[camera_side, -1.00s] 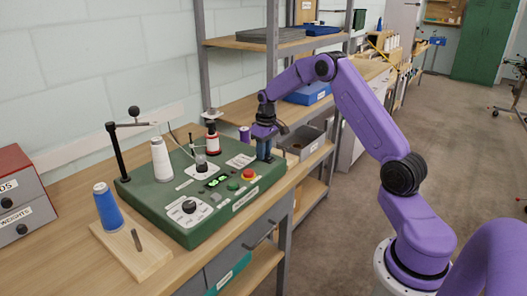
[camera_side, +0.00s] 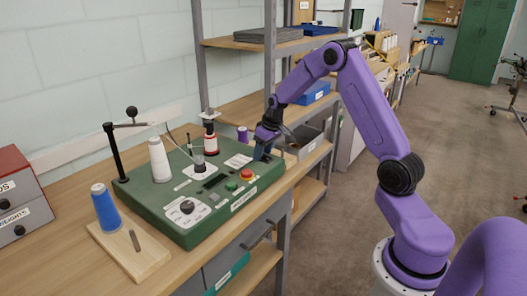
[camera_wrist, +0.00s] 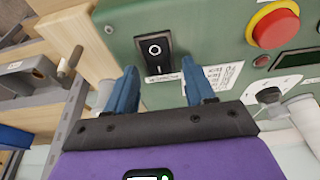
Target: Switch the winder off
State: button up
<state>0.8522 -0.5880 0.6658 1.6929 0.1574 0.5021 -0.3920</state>
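The winder is a green box (camera_side: 170,222) on the bench in the side view, carrying a white thread cone, a red-and-white spool, knobs and a red stop button (camera_side: 247,175). Its small display (camera_side: 213,181) is dark. In the wrist view, a black rocker switch (camera_wrist: 155,52) marked with a circle and a line sits in the green housing, just beyond my fingertips. My gripper (camera_wrist: 160,82) has its two blue fingers apart with nothing between them. In the side view my gripper (camera_side: 262,151) is tilted at the winder's right end; the switch is hidden there.
The red button (camera_wrist: 274,25) is close to the switch in the wrist view. A blue cone (camera_side: 106,208) stands on a wooden board left of the winder. A grey bin (camera_side: 305,142) and shelf post are close to my gripper on the right.

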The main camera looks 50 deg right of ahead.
jog(key=v, duration=1.7)
jog(key=shift+r, duration=0.2)
jog(key=shift+a, duration=0.1)
jog(key=s+a+f+n+g, duration=0.1)
jog(key=s+a+n, duration=0.1)
jog(key=s+a, duration=0.35)
jog(key=s+a+f+n+y, duration=0.1)
jog(key=s+a+n, duration=0.15)
jog(key=a, duration=0.65)
jog(key=s+a+n+g, duration=0.15)
jog(key=s+a, duration=0.25)
jog(key=a, duration=0.4)
jog(key=s+a+f+n, duration=0.1)
jog(key=s+f+n, duration=0.1)
jog(key=s, duration=0.8)
jog(key=s+a+f+n, duration=0.2)
jog(key=s+n, duration=0.2)
jog(key=s, duration=0.6)
jog(key=shift+s+a+f+n+g+h, duration=0.2)
jog(key=shift+s+f+n+g+h, duration=0.1)
jog(key=shift+s+g, duration=0.05)
